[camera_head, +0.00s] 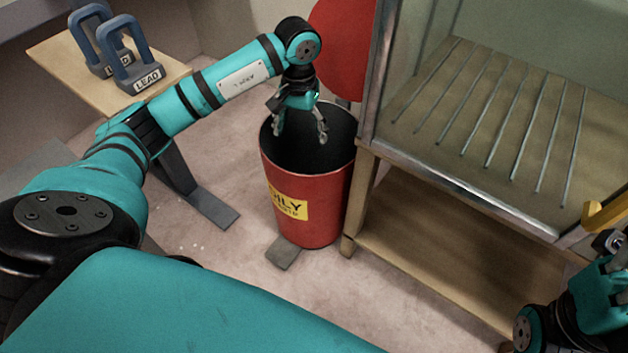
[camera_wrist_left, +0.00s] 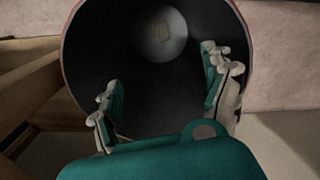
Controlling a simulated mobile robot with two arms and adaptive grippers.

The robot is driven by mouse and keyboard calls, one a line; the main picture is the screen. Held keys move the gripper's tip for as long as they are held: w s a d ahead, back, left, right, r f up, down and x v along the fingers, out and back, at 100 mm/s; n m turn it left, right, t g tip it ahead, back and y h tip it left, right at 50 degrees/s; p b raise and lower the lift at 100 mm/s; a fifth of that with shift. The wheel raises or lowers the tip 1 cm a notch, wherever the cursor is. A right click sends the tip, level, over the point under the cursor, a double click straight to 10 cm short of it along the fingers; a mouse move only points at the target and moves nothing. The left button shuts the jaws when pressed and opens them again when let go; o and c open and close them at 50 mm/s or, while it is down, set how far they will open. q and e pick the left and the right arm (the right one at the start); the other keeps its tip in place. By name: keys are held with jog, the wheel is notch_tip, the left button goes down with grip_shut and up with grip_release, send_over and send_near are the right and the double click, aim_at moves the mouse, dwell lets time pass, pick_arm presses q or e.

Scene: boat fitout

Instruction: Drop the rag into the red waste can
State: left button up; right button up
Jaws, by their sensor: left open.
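The red waste can (camera_head: 330,205) stands on the floor with a yellow label that reads partly "OILY". Its round red lid (camera_head: 340,45) is up behind the opening. My left gripper (camera_head: 300,130) is over the can's mouth, pointing down, with its fingers spread and nothing between them. In the left wrist view the open fingers (camera_wrist_left: 165,85) frame the can's dark inside (camera_wrist_left: 125,65) and its paler bottom. A small faint shape shows on that bottom; I cannot tell what it is. I see no clear rag. My right gripper (camera_head: 607,243) is partly cut off at the right edge.
A wooden bench with a slatted, metal-edged top (camera_head: 470,195) stands close to the can's right side. A small table (camera_head: 60,55) at the upper left bears two blue-handled lead weights (camera_head: 135,75). A pedal (camera_head: 283,253) juts out at the can's foot. Floor in front is clear.

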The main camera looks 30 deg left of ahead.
pick_arm(q)
notch_tip(320, 180, up, 12)
dwell(0.5)
dwell(0.3)
